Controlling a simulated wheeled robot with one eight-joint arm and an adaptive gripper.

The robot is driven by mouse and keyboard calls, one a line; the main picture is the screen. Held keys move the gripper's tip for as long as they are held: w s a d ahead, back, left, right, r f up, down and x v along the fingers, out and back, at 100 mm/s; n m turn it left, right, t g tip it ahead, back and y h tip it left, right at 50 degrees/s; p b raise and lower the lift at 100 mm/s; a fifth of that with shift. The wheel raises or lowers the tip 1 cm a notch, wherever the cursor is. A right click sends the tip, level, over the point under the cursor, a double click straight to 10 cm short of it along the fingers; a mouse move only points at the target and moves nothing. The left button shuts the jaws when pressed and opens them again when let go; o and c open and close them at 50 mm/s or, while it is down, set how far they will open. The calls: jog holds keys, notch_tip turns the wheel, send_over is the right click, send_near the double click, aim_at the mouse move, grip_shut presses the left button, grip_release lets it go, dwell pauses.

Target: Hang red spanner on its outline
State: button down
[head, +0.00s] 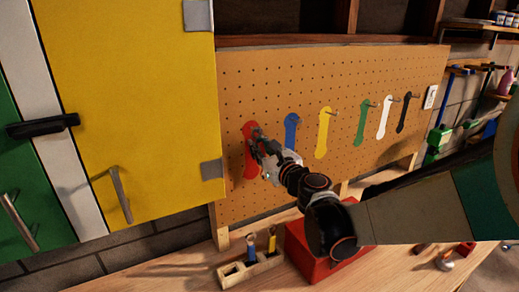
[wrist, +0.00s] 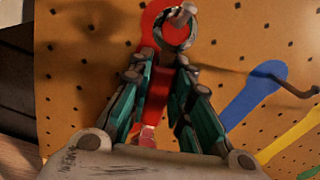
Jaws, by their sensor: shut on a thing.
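The red outline (head: 249,168) is the leftmost shape on the pegboard; it also shows in the wrist view (wrist: 153,16). My gripper (head: 266,153) is right in front of it. In the wrist view, my gripper (wrist: 165,75) is shut on the red spanner (wrist: 178,47), whose grey ring end sticks out beyond the fingertips. The ring lies over the red outline, close to a metal peg (wrist: 185,12). The peg overlaps the ring's upper part; I cannot tell whether it passes through. Much of the spanner's handle is hidden between the fingers.
Blue (head: 291,130), yellow (head: 323,135), green (head: 363,122), white and black outlines with pegs run rightward along the pegboard (head: 235,90). A yellow cabinet door (head: 140,90) stands at left. Below, the workbench holds a red box (head: 300,248) and a wooden tool holder (head: 240,275).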

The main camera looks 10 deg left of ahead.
dwell(0.4)
jog(key=c, duration=1.4)
grip_release()
jog(key=v, duration=1.2)
jog(key=s+d+f+n+g+h+b, duration=0.3)
jog(key=s+d+f+n+h+b, duration=0.1)
jog(key=s+d+f+n, duration=0.5)
jog(key=s+d+f+n+g+h+b, duration=0.4)
jog(key=s+d+f+n, duration=0.5)
jog(key=s+d+n, duration=0.4)
jog(key=shift+s+d+n+h+b, duration=0.4)
jog(key=shift+d+n+h, duration=0.5)
jog(key=shift+n+h, duration=0.85)
